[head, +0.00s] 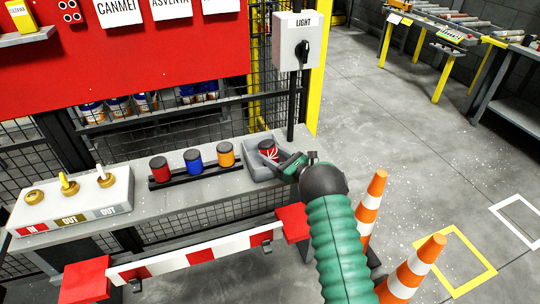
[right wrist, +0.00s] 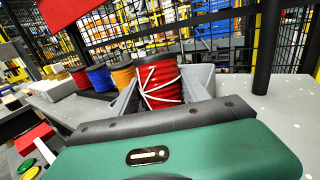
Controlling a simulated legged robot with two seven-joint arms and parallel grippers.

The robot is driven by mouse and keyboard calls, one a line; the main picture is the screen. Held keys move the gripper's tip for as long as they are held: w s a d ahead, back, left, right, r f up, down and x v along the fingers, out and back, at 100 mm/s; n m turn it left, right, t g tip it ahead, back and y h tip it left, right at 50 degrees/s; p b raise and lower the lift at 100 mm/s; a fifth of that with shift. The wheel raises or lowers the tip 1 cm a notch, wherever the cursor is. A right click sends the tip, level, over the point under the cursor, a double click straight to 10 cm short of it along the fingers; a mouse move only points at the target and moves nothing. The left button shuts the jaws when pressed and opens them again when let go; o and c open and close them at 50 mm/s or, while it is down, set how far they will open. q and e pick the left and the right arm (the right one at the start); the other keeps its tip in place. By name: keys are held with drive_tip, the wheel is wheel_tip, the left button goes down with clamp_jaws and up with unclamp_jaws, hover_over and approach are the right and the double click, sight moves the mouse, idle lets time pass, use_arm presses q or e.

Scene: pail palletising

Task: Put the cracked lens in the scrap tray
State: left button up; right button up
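The cracked lens (head: 268,150), a red cylinder with a dark top and white crack lines, is at the grey scrap tray (head: 254,171). It also shows in the right wrist view (right wrist: 160,88), with grey surfaces on both sides and its lower part hidden. My right gripper (head: 288,164) reaches over the tray's right side, its fingers close around or beside the lens. I cannot tell whether they press on it or whether the lens rests on the tray floor. My left gripper is not in view.
A dark rack with red (head: 159,169), blue (head: 193,160) and orange (head: 225,154) lenses stands left of the tray. A white box with brass knobs (head: 75,199) is further left. A post with a light switch (head: 300,42) rises behind. A red-white barrier (head: 200,256) and cones (head: 371,205) stand in front.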

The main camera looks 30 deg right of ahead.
drive_tip(key=o, duration=0.4)
drive_tip(key=shift+s+a+f, duration=0.15)
drive_tip(key=shift+a+f, duration=0.1)
drive_tip(key=shift+f, duration=0.3)
drive_tip(key=shift+r+p, duration=0.3)
drive_tip(key=shift+p, duration=0.05)
drive_tip(key=shift+r+p, duration=0.55)
drive_tip(key=shift+p, duration=0.2)
drive_tip(key=b+v, duration=0.1)
drive_tip(key=v, duration=1)
drive_tip(key=shift+s+d, duration=0.25)
drive_tip(key=shift+s, duration=0.1)
